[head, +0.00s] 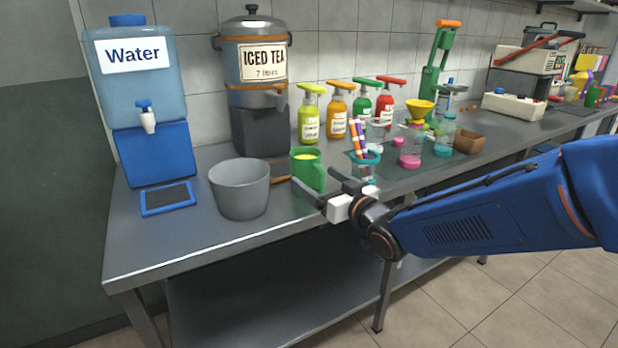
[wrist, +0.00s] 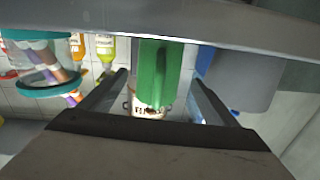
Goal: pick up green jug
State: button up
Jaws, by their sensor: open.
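The green jug (head: 308,172) stands upright on the steel counter, with something yellowish inside its top. My gripper (head: 314,180) is open at the counter's front edge, just in front of the jug, with its fingers pointing toward it. In the wrist view, which is upside down, the jug (wrist: 152,72) lies between and beyond the two fingers of my gripper (wrist: 160,78). Its handle faces the camera. Whether the fingers are beside the jug or still short of it I cannot tell.
A grey bucket (head: 240,188) stands left of the jug. A clear teal-rimmed cup with striped straws (head: 363,165) stands close on the right. Behind are the iced tea dispenser (head: 258,90) and several pump bottles (head: 338,115). The counter's front left (head: 165,240) is clear.

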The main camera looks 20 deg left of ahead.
aim_at(313, 175)
jog(key=shift+x, duration=2.8)
jog(key=shift+w+d, duration=0.1)
jog(key=c, duration=1.6)
